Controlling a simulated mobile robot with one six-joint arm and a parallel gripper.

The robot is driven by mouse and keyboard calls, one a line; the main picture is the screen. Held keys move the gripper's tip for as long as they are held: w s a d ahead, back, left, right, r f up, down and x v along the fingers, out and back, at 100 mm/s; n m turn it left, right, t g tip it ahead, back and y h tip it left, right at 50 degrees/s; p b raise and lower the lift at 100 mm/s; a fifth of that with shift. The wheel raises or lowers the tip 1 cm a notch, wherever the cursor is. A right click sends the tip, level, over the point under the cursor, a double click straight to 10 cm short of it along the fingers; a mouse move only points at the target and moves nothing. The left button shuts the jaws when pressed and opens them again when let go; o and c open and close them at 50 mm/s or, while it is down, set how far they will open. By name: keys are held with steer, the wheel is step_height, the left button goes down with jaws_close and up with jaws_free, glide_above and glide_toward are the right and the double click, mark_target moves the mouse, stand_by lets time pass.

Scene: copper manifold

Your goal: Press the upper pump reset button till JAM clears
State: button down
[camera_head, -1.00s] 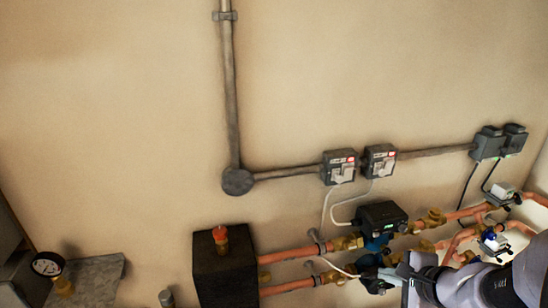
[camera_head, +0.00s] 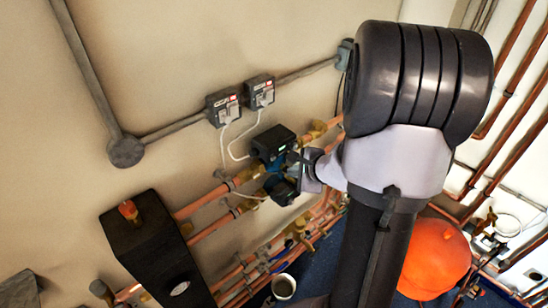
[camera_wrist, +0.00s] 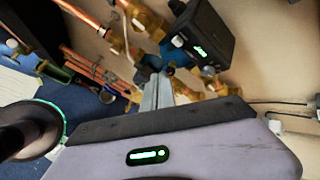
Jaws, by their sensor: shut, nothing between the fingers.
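The upper pump (camera_head: 272,143) is a black box on a blue body, set in the upper copper pipe near the wall. In the wrist view the black pump head (camera_wrist: 208,33) shows a small lit green display, too small to read. The lower pump (camera_head: 284,190) sits just below, partly hidden by my gripper in the wrist view. My gripper (camera_head: 295,160) is shut and empty, its tips close in front of the pumps. In the wrist view the closed fingers (camera_wrist: 160,82) point toward the pumps; contact cannot be told.
Two grey switch boxes (camera_head: 241,98) hang on the wall above the pumps. Copper pipes and brass valves (camera_head: 318,129) lie close around the tips. A black box (camera_head: 155,240) stands left.

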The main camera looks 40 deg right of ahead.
steer(key=shift+w+a, duration=0.2)
steer(key=shift+w, duration=1.85)
stand_by(0.4)
steer(key=shift+w+b, duration=0.4)
steer(key=shift+b, duration=0.05)
steer(key=shift+w, duration=0.45)
stand_by(0.4)
steer(key=shift+s, duration=0.15)
steer(key=shift+s+b, duration=0.5)
steer(key=shift+s, duration=0.25)
steer(key=shift+s+d+b, duration=0.2)
steer(key=shift+s+b, duration=0.45)
steer(key=shift+s, duration=1.85)
